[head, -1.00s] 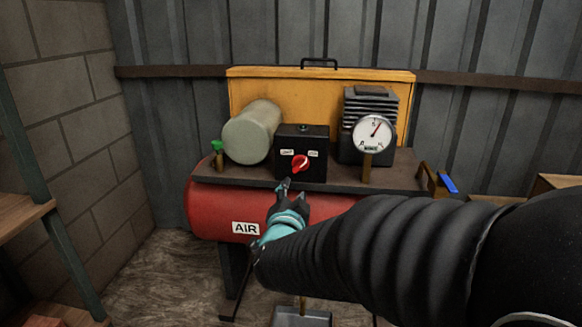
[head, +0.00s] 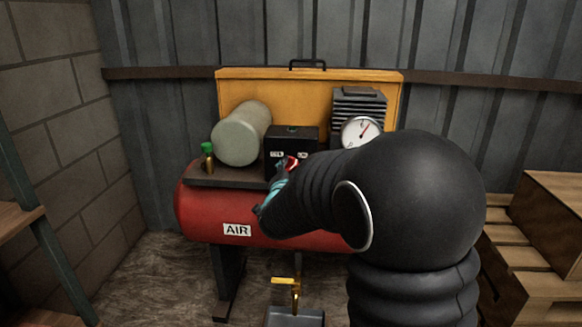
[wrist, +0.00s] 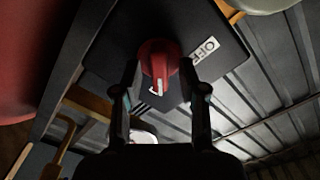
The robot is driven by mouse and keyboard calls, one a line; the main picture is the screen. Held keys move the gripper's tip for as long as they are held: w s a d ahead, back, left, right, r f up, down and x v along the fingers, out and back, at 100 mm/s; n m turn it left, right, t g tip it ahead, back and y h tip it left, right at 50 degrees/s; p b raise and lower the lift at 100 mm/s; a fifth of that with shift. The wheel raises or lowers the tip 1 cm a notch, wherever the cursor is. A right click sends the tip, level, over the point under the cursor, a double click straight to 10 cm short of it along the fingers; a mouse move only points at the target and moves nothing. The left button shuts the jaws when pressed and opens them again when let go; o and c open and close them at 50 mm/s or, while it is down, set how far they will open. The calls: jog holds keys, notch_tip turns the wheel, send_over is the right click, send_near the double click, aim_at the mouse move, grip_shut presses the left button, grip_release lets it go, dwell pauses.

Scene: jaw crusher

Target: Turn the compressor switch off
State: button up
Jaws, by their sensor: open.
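The compressor switch is a red rotary knob (head: 291,163) on the front of a black box (head: 290,138) on top of the red compressor. In the wrist view the red knob (wrist: 158,58) shows a white mark, and a white OFF label (wrist: 204,50) is to its right on the black face. My gripper (wrist: 158,76) is open, with one finger on each side of the knob; whether they touch it cannot be told. In the head view my gripper (head: 281,182) is at the box's front, partly covering the knob and labels.
The red air tank (head: 200,212) carries a grey cylinder (head: 240,135), a green-topped brass valve (head: 208,157) and a round gauge (head: 360,132). A yellow panel (head: 260,88) stands behind. A yellow-handled tap (head: 286,284) is low in front. Wooden pallets (head: 530,285) lie at right.

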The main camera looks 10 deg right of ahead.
jog(key=shift+w+d, duration=0.1)
jog(key=shift+w, duration=0.3)
grip_shut()
